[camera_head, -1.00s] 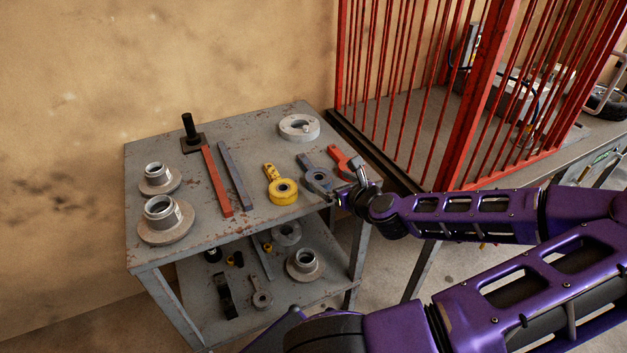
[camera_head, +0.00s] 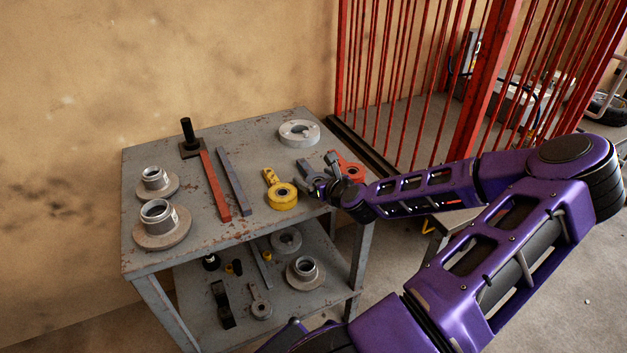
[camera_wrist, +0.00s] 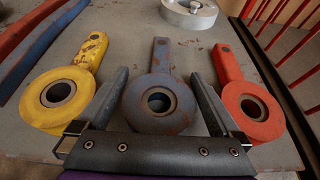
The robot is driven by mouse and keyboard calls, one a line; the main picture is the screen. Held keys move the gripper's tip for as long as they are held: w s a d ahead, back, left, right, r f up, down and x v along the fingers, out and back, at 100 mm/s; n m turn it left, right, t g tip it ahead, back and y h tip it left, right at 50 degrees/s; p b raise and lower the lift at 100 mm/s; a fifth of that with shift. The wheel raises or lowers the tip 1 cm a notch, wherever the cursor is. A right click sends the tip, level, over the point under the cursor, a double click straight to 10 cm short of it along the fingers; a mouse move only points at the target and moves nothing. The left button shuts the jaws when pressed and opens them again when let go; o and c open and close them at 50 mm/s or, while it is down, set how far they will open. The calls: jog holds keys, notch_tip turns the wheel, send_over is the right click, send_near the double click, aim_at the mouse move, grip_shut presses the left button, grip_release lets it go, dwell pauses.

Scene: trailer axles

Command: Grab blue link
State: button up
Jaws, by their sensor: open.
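The blue link (camera_wrist: 160,92), a worn blue-grey bar with a round eye, lies flat on the table top between a yellow link and a red link. My gripper (camera_wrist: 160,84) is open in the wrist view, with one finger on each side of the blue link's round end. No contact between the fingers and the link is clear. In the head view the blue link (camera_head: 307,168) is partly hidden behind my gripper (camera_head: 326,174).
The yellow link (camera_wrist: 70,85) is close to my left finger and the red link (camera_wrist: 245,100) close to the right one. Long red and blue bars, hubs and a ring (camera_head: 299,133) share the table (camera_head: 262,150). A red barred cage (camera_head: 390,100) stands behind at right.

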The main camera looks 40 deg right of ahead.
grip_shut()
jog(key=shift+r, duration=0.1)
dwell(0.4)
